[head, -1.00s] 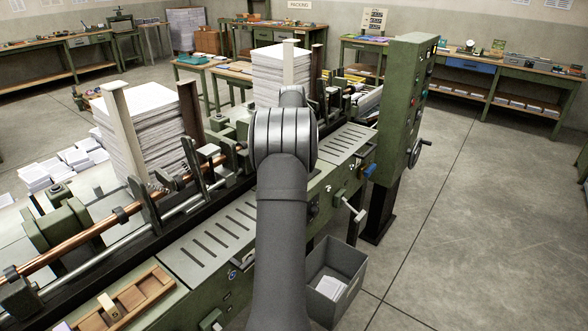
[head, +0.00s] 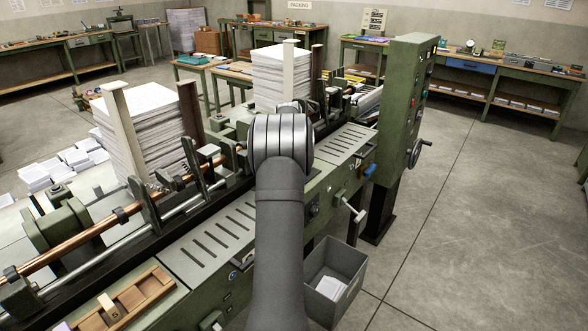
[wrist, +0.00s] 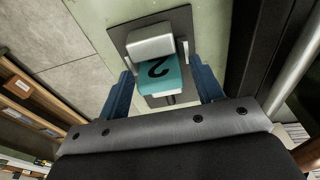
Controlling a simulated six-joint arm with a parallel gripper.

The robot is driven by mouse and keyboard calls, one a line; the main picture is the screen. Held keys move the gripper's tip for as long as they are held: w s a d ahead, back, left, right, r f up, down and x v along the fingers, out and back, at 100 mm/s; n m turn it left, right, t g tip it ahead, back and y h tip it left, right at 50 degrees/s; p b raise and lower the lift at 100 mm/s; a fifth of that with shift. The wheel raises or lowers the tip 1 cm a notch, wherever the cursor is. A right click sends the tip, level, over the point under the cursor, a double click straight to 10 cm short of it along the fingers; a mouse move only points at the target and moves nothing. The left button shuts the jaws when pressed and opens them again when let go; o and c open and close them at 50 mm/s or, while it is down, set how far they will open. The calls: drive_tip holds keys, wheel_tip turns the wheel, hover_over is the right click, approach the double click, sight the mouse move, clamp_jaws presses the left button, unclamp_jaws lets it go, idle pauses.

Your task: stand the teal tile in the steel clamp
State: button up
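The teal tile (wrist: 162,74) shows in the wrist view with a dark "2" on its face. It is at the steel clamp (wrist: 150,40), its upper edge against the clamp's pale block, on a dark base plate (wrist: 180,22). How deep it sits in the clamp I cannot tell. My gripper (wrist: 164,84) has its blue fingers spread, one on each side of the tile. Narrow gaps seem to show between the fingers and the tile. In the head view, my arm hides the gripper, tile and clamp.
A green machine bed with a slotted plate (head: 208,243) runs along my arm. A wooden tray (head: 150,290) is at the lower left. Paper stacks (head: 145,130) stand behind rails and a copper rod (head: 85,238). A grey bin (head: 335,280) and control cabinet (head: 405,100) are at right.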

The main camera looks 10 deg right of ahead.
wheel_tip(320, 180, up, 12)
drive_tip(key=s+a, duration=0.1)
drive_tip(key=shift+r, duration=0.15)
idle(0.5)
drive_tip(key=f, duration=0.8)
drive_tip(key=w+d+f, duration=0.1)
drive_tip(key=f, duration=0.3)
drive_tip(key=shift+r, duration=1.95)
